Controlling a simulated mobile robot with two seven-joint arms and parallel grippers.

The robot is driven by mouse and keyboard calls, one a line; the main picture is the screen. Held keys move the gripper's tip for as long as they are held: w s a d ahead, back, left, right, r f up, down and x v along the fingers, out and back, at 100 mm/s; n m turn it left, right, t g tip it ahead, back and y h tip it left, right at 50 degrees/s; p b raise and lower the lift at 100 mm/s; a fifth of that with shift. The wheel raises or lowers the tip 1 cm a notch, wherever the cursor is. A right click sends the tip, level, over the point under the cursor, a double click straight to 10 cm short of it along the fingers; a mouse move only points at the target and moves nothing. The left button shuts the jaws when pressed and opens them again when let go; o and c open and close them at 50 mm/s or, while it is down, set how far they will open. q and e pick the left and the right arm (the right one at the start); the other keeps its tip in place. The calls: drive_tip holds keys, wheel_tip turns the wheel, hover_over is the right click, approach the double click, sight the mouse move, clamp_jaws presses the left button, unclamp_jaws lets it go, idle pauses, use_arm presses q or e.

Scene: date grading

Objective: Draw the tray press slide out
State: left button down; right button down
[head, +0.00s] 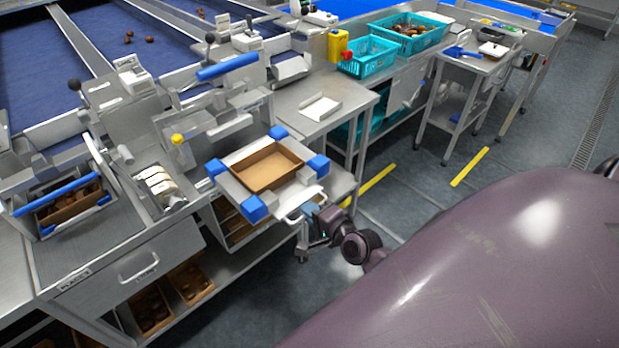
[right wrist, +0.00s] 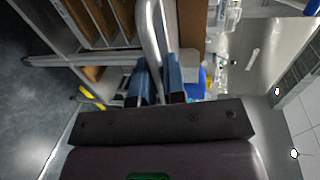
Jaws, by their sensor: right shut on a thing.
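The tray press slide (head: 234,187) is a pale metal plate with blue corner blocks. It sticks out in front of the press (head: 205,120), over the bench's front edge. An empty-looking brown tray (head: 268,166) lies on it between the blocks. My right gripper (head: 309,209) is at the slide's front, shut on its handle (head: 293,215). In the right wrist view the two blue-grey fingers (right wrist: 161,82) are on either side of the curved metal handle bar (right wrist: 150,32). The handle is partly hidden by the fingers. My left gripper is not in view.
Trays stand on shelves below the slide. A second press with a blue handle (head: 55,195) stands at the left above a drawer (head: 135,265). Teal crates (head: 369,58) are at the back. The floor (head: 400,190) right of the bench is clear.

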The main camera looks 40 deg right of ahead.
drive_tip(key=c, duration=1.2)
unclamp_jaws()
drive_tip(key=v, duration=1)
drive_tip(key=shift+s+d, duration=0.1)
drive_tip(key=shift+s, duration=0.25)
